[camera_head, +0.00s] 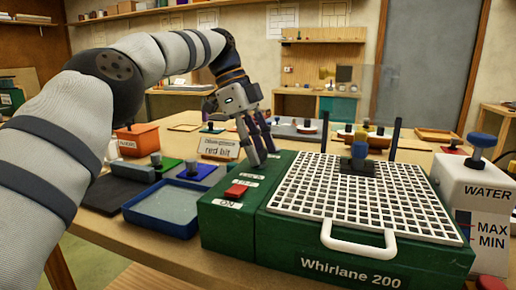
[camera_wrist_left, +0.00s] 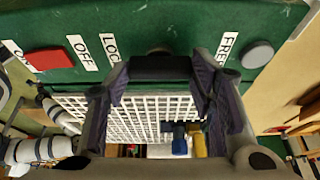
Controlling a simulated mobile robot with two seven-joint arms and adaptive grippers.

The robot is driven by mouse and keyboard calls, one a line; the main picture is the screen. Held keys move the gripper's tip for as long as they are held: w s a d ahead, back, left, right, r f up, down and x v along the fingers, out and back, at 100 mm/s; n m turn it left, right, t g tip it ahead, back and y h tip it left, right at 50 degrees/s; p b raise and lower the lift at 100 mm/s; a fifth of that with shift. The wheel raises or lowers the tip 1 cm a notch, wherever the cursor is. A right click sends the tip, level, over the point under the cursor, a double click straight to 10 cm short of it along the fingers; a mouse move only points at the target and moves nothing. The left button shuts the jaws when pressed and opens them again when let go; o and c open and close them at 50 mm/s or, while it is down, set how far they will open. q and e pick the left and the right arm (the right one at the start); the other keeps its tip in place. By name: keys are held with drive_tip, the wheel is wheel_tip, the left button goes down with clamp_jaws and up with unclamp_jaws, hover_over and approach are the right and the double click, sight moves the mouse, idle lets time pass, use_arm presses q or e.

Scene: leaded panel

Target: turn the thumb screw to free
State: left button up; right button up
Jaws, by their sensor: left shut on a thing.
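The green Whirlane 200 machine (camera_head: 350,262) stands on the bench with a white grid top. My left gripper (camera_head: 263,153) reaches down to the back left of its green housing. In the left wrist view its two fingers (camera_wrist_left: 161,78) are closed on the sides of a dark bar, which I take for the thumb screw (camera_wrist_left: 160,68). It lies between the LOCK label (camera_wrist_left: 111,48) and the FREE label (camera_wrist_left: 228,47). In the head view the fingers hide the thumb screw. My right gripper is not in view.
A red switch (camera_head: 236,191) sits near ON and OFF. A grey round knob (camera_wrist_left: 257,54) is beside FREE. A blue tray (camera_head: 160,212) lies left, a white water tank (camera_head: 476,205) right.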

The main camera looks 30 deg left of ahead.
use_arm(q)
drive_tip(key=shift+f, duration=0.1)
drive_tip(key=o, duration=1.2)
drive_tip(key=shift+c, duration=0.2)
